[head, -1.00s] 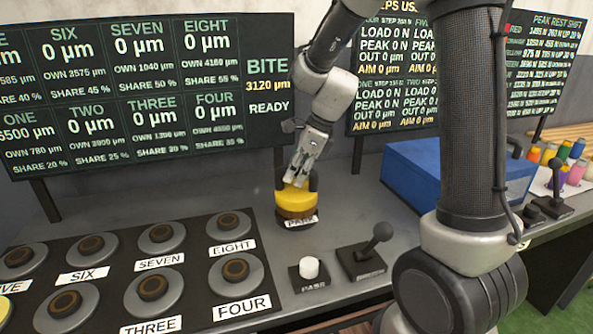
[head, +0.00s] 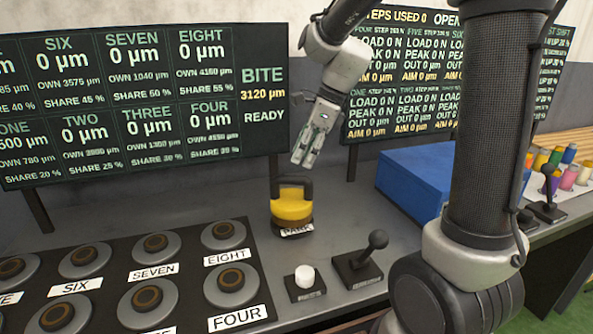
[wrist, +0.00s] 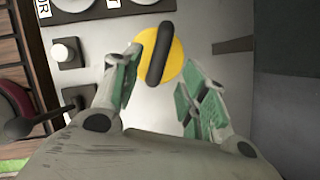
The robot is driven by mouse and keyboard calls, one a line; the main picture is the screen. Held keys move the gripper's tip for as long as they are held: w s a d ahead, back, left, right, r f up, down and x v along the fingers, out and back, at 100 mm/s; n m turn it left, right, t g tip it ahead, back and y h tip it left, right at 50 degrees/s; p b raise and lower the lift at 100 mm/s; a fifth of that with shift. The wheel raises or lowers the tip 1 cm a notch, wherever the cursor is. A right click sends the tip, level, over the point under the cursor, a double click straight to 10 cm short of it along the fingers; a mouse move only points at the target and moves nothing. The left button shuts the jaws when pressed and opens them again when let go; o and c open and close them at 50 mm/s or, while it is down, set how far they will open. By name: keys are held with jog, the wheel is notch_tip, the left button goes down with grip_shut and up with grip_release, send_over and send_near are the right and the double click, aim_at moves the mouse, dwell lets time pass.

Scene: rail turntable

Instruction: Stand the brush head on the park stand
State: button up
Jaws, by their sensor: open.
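The brush head is a yellow disc with a black arched handle (head: 291,205). It sits upright on the dark park stand (head: 296,228), whose label is partly legible as PARK. In the wrist view the brush head (wrist: 174,60) shows from above, with its handle across the middle. My gripper (head: 303,160) is open and empty. It is above the brush head and apart from it in the head view. In the wrist view its two green-padded fingers (wrist: 157,88) are spread, with the brush head beyond the gap between them. The stand is mostly hidden under the disc.
A white PASS button (head: 305,277) and a black lever (head: 372,255) stand in front of the park stand. Several round numbered pads (head: 223,236) lie at the left. A blue box (head: 412,180) is at the right. Display boards (head: 150,95) rise behind.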

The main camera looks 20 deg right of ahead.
jog(key=s+d+r+n+t+h, duration=0.1)
jog(key=s+d+r+n+h, duration=0.1)
jog(key=s+d+n, duration=0.4)
jog(key=s+d+r+n+t+h, duration=0.1)
jog(key=s+d+n, duration=0.4)
jog(key=s+n, duration=1.1)
jog(key=shift+s+d+r+t+h, duration=0.35)
jog(key=shift+r+t+h, duration=0.05)
jog(key=shift+r+h, duration=0.1)
jog(key=shift+c, duration=0.2)
